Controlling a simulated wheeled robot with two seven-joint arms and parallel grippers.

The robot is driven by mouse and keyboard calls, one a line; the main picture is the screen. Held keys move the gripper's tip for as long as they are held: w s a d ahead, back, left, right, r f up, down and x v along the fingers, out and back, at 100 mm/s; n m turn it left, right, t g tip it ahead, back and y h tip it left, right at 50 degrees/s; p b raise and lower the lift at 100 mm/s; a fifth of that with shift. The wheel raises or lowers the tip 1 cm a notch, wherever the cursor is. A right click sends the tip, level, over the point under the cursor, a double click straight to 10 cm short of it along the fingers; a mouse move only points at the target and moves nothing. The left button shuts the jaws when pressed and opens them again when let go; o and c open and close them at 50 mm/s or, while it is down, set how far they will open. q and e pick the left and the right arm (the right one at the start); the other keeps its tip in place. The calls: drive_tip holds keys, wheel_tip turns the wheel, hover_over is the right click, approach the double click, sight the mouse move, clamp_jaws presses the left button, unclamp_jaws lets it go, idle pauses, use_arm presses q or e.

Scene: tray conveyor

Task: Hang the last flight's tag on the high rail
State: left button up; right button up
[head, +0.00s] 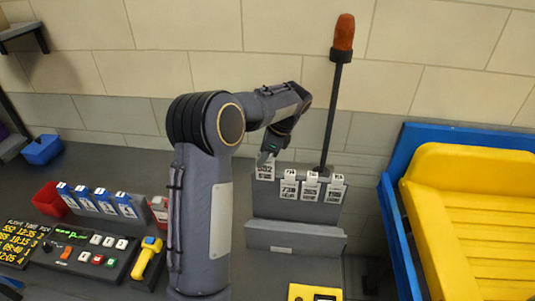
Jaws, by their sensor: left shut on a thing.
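My left gripper (268,155) is shut on a white printed tag (265,172), at the left end of the grey high rail (262,202). Several similar white tags (310,187) hang in a row on that rail, to the right of the held tag. I cannot tell whether the held tag touches the rail. A lower grey ledge (290,240) with a small label stands in front and holds no tags. The flight board (17,243) shows yellow lines of numbers at the far left, partly cut off. My right gripper is not in view.
A dark pole with an orange top (343,35) rises behind the rail. Blue tags (95,200) stand in a rack at left, near a red bin (50,198), a button panel (85,247) and a yellow scanner (147,258). A yellow tray (440,160) sits in a blue frame at right.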

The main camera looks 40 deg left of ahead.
sight(264, 175)
use_arm(q)
drive_tip(key=shift+w+f, duration=0.1)
drive_tip(key=shift+f, duration=0.7)
wheel_tip(264, 175, down, 3)
drive_tip(key=b, duration=0.3)
drive_tip(key=shift+f, duration=0.1)
drive_tip(key=shift+f+b, duration=0.75)
drive_tip(key=shift+f, duration=0.8)
drive_tip(key=o, duration=1)
drive_tip(key=shift+o, duration=0.2)
